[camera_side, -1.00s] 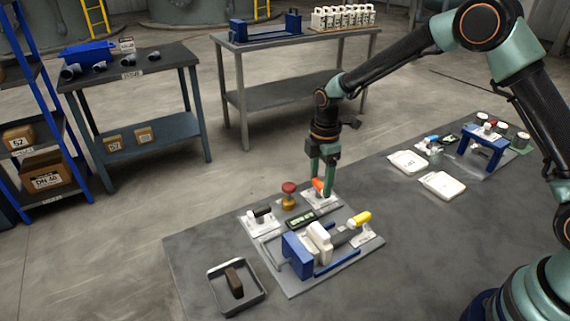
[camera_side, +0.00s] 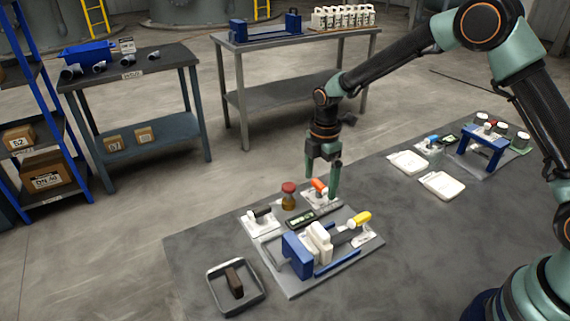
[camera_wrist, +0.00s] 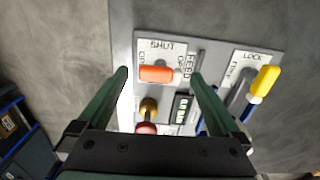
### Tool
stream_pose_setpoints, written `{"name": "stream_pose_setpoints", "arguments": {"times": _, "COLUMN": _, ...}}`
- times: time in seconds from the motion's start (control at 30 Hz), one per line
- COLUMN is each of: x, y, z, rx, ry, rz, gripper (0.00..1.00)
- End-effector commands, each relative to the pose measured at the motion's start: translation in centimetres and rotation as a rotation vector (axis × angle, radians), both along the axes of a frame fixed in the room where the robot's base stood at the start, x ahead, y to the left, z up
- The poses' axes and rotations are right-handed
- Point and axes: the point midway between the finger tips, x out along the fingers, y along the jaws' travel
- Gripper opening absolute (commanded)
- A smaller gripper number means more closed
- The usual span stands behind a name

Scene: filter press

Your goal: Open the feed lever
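The feed lever has an orange handle (camera_side: 319,186) on a white plate at the back of the press board. In the wrist view the orange handle (camera_wrist: 157,74) lies crosswise below the word SHUT, beside the label FEED; the smaller lettering is hard to read. My gripper (camera_side: 323,180) is open above the lever, its fingers apart and holding nothing. In the wrist view my gripper's fingertips (camera_wrist: 160,76) stand to either side of the handle, with clear gaps.
A red-capped amber part (camera_side: 289,197) stands left of the lever. A display (camera_side: 302,219), black-handled lever (camera_side: 260,214), yellow lock handle (camera_side: 361,218) and blue press block (camera_side: 297,255) share the board. A tray (camera_side: 260,296) holding a brown block lies in front. White trays (camera_side: 442,186) lie right.

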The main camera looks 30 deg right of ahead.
Motion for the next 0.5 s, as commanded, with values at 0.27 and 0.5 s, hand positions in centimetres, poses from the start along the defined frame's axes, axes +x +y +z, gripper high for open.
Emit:
{"name": "stream_pose_setpoints", "arguments": {"times": 0.27, "x": 0.0, "y": -0.1, "z": 0.2, "rx": 0.0, "ry": 0.0, "rz": -0.003, "gripper": 1.0}}
{"name": "stream_pose_setpoints", "arguments": {"times": 0.5, "x": 0.1, "y": 0.0, "z": 3.7, "rx": 0.001, "ry": -0.004, "rz": -0.003, "gripper": 1.0}}
